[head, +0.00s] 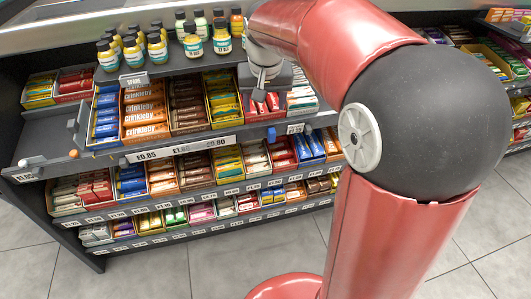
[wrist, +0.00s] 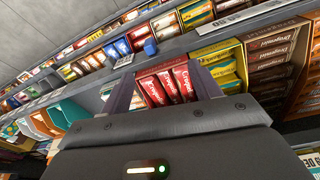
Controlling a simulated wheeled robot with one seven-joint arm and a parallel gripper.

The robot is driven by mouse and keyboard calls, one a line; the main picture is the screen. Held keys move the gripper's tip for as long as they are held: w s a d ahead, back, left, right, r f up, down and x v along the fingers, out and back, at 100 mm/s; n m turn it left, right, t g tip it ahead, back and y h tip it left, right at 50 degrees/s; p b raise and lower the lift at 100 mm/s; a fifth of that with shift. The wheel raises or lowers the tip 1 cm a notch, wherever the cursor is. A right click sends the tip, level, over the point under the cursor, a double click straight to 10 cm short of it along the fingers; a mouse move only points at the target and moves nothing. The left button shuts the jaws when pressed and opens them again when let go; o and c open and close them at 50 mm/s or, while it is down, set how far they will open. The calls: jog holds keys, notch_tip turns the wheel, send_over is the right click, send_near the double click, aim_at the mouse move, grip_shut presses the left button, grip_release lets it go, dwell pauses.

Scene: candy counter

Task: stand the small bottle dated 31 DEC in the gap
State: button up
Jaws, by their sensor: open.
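Small bottles with yellow or pale contents, dark caps and teal or white labels stand on the top shelf in the head view. One group (head: 133,50) is at the left, another (head: 192,42) to its right. Their dates are too small to read surely, so I cannot tell which is dated 31 DEC. An open space shows between the two groups' front bottles, but I cannot tell whether it is the gap. My gripper (head: 264,98) is right of and below the bottles, over the candy shelf. In the wrist view my gripper (wrist: 163,88) is open and empty, with red candy packs (wrist: 165,85) beyond its fingers.
Grey floor (head: 30,265) is clear at the front left.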

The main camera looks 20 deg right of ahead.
notch_tip(320, 180, down, 16)
jog(key=n, duration=0.1)
jog(key=s+r, duration=0.4)
jog(key=s, duration=0.4)
jog(key=s+r+t, duration=0.1)
jog(key=s+r, duration=0.3)
jog(key=s, duration=0.4)
jog(key=s+r+n+t, duration=0.1)
jog(key=s+r, duration=0.4)
jog(key=s, duration=0.3)
jog(key=shift+y, duration=0.3)
jog(key=shift+c, duration=0.3)
